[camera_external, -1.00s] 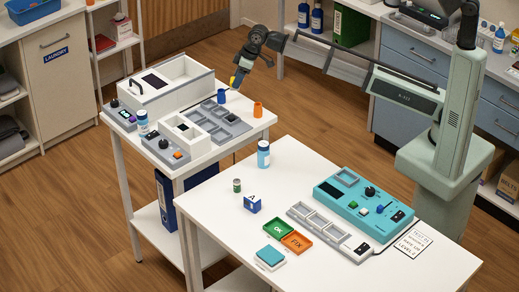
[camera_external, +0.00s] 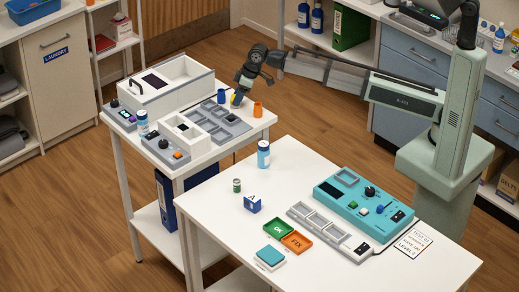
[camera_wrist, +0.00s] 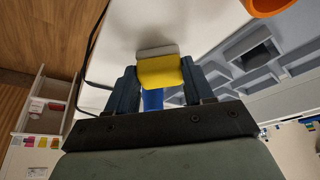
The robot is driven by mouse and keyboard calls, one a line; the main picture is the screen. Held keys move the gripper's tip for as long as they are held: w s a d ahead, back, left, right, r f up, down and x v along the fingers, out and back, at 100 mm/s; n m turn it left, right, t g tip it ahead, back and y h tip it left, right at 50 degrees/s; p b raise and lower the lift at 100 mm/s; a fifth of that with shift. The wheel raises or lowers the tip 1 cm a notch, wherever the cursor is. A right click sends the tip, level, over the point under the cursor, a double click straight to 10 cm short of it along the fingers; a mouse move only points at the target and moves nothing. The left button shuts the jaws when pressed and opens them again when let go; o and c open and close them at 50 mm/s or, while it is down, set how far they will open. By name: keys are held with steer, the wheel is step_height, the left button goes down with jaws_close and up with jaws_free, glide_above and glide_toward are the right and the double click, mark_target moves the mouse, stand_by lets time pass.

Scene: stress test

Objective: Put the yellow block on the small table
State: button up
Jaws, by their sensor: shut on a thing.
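The yellow block (camera_wrist: 160,72) is held between the two fingers of my gripper (camera_wrist: 160,86) in the wrist view, with a pale grey strip along its far edge. In the external view my gripper (camera_external: 237,98) points down at the back right of the small white table (camera_external: 208,153), low over its top. The yellow block (camera_external: 234,100) shows only partly at the fingertips there. I cannot tell whether it touches the tabletop.
A blue cup (camera_external: 222,96) stands just left of my gripper, and an orange cup (camera_external: 257,109) to its right. A grey tray with compartments (camera_external: 225,128) lies close in front. A larger white table (camera_external: 215,205) stands nearer the camera.

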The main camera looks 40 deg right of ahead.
steer(key=shift+f, duration=0.1)
steer(key=o, duration=1.1)
steer(key=v, duration=1.2)
